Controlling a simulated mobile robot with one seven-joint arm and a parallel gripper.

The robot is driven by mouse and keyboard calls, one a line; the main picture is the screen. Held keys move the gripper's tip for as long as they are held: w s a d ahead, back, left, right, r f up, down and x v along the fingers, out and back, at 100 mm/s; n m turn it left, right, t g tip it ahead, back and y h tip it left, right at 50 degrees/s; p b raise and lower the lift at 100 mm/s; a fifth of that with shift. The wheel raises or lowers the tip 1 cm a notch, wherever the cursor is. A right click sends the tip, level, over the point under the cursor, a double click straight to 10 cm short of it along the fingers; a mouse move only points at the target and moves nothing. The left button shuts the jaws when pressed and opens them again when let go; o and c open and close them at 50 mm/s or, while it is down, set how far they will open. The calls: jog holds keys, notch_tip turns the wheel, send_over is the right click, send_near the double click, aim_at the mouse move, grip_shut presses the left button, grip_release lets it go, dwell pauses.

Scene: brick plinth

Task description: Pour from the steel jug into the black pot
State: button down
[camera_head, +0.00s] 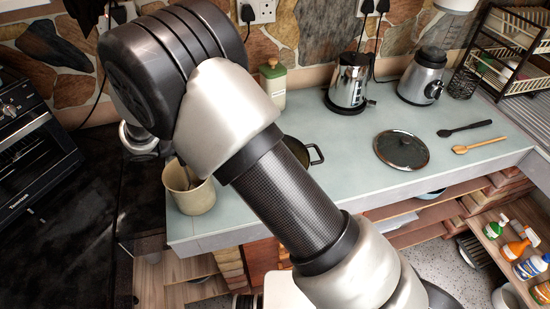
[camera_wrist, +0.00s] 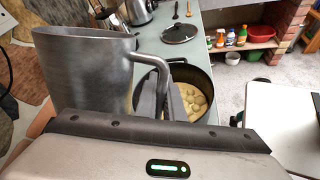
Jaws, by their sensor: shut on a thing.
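The steel jug (camera_wrist: 85,75) fills the left of the wrist view, its rim near the top. It looks roughly upright; its inside is hidden. My gripper (camera_wrist: 163,97) is shut on the jug's handle (camera_wrist: 151,58). The black pot (camera_wrist: 205,72) stands on the counter just beyond my fingers, to the jug's right, and holds pale round pieces in something yellowish. My fingers and the jug hide part of it. In the head view my arm covers most of the black pot (camera_head: 316,154), leaving a side handle showing. My gripper is hidden there.
A beige crock (camera_head: 188,194) with utensils stands at the counter's left end, close to my arm. A lid (camera_head: 401,149), a wooden spoon (camera_head: 480,145) and a black spoon (camera_head: 464,128) lie to the right.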

notch_tip(320, 180, down, 7)
jog(key=m+y+b, duration=0.1)
jog(key=y+b, duration=0.1)
jog(key=b, duration=0.3)
jog(key=shift+a+r, duration=0.15)
jog(key=shift+w+a+r+m+t+y+b, duration=0.2)
jog(key=shift+a+m+y+b, duration=0.1)
jog(key=shift+y, duration=0.25)
jog(key=shift+w+a+r+m+t+y+b, duration=0.15)
jog(key=shift+a+m+y+b, duration=0.15)
jog(key=shift+y, duration=0.25)
dwell(0.3)
jog(key=shift+w+a+r+m+t+y+b, duration=0.15)
jog(key=shift+a+r+m+t+y+b, duration=0.35)
jog(key=shift+y, duration=0.4)
dwell(0.6)
jog(key=shift+d+r, duration=0.15)
jog(key=shift+r, duration=0.05)
jog(key=shift+r+t, duration=0.15)
jog(key=shift+t, duration=0.2)
